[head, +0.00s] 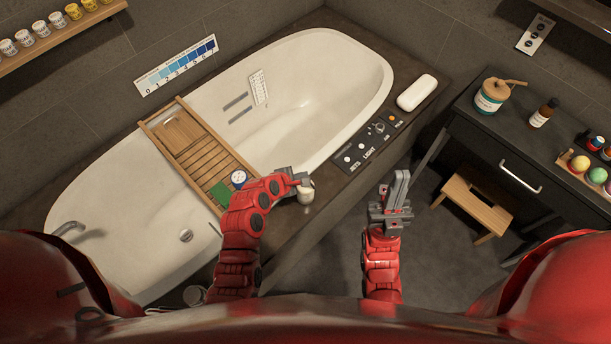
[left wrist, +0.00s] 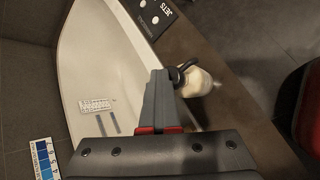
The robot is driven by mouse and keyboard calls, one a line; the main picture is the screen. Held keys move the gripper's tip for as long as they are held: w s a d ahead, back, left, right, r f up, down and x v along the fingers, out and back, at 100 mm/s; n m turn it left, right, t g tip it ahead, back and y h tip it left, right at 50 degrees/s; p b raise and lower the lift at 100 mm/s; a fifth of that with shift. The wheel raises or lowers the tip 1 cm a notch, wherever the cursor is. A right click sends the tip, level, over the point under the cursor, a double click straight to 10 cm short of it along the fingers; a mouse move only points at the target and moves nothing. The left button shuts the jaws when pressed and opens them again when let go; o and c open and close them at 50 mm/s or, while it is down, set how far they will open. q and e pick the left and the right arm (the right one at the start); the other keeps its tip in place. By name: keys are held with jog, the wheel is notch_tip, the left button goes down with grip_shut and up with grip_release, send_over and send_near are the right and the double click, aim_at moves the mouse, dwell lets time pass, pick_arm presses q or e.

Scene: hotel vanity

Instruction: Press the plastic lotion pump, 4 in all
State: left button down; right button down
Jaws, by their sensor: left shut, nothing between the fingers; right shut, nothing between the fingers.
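The lotion pump is a small pale bottle (head: 306,193) with a dark pump head, standing on the dark ledge at the tub's near side. It also shows in the left wrist view (left wrist: 197,83), where its dark curved spout lies right by my left fingertips. My left gripper (head: 302,178) is shut and empty, with its tips at the top of the bottle and partly covering the pump head. I cannot tell whether they touch it or whether the head is pressed down. My right gripper (head: 402,176) is shut and empty, pointing up over the floor, right of the bottle.
A wooden bath tray (head: 187,152) spans the white tub (head: 330,62). A black control panel (head: 370,140) lies on the ledge beyond the bottle. A wooden stool (head: 473,207) and a dark vanity (head: 500,150) stand at right.

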pick_arm(q)
jog(key=shift+r+p, duration=0.5)
jog(key=shift+r, duration=0.3)
notch_tip(320, 180, up, 5)
jog(key=p, duration=0.4)
jog(key=shift+r, duration=0.1)
jog(key=shift+w, duration=0.1)
dwell(0.4)
